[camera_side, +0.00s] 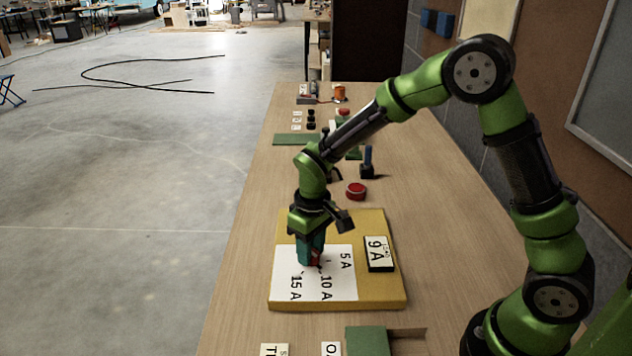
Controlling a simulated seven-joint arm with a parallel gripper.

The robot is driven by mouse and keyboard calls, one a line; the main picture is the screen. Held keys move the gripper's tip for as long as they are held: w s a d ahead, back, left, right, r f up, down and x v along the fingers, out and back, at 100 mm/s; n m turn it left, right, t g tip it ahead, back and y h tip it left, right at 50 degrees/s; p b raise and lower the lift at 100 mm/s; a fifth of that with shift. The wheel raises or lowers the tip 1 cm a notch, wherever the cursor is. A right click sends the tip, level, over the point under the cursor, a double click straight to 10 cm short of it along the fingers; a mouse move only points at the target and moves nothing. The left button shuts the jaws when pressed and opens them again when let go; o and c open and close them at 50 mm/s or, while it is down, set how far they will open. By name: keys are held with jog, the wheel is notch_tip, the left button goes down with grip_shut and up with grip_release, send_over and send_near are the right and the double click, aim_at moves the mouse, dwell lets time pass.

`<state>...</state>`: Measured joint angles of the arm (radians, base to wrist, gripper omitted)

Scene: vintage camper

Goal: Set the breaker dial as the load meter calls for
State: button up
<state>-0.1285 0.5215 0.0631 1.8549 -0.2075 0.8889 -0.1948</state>
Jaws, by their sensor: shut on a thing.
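The breaker panel is a yellow board (390,292) on the bench with a white dial plate (285,262). The plate is marked 5 A, 10 A and 15 A, which read sideways from here. The load meter (378,253) is a small black-edged card on the board's right side and reads 9 A. My gripper (314,262) points down over the plate and is shut on the breaker dial. A little red (316,258) shows at the fingertips. The dial is mostly hidden by the gripper, so I cannot tell which mark it points at.
A red button (356,190) and a dark blue upright piece (368,162) stand behind the board. Farther back are a green mat (292,140) and small items. In front lie labelled cards (331,349) and a green block (367,341). The bench's left edge is near the board.

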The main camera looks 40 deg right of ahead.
aim_at(314, 249)
jog(key=shift+m, duration=1)
jog(key=o, duration=1)
jog(key=shift+o, duration=0.2)
jog(key=shift+r, duration=0.1)
notch_tip(314, 249, up, 17)
jog(key=shift+d, duration=0.45)
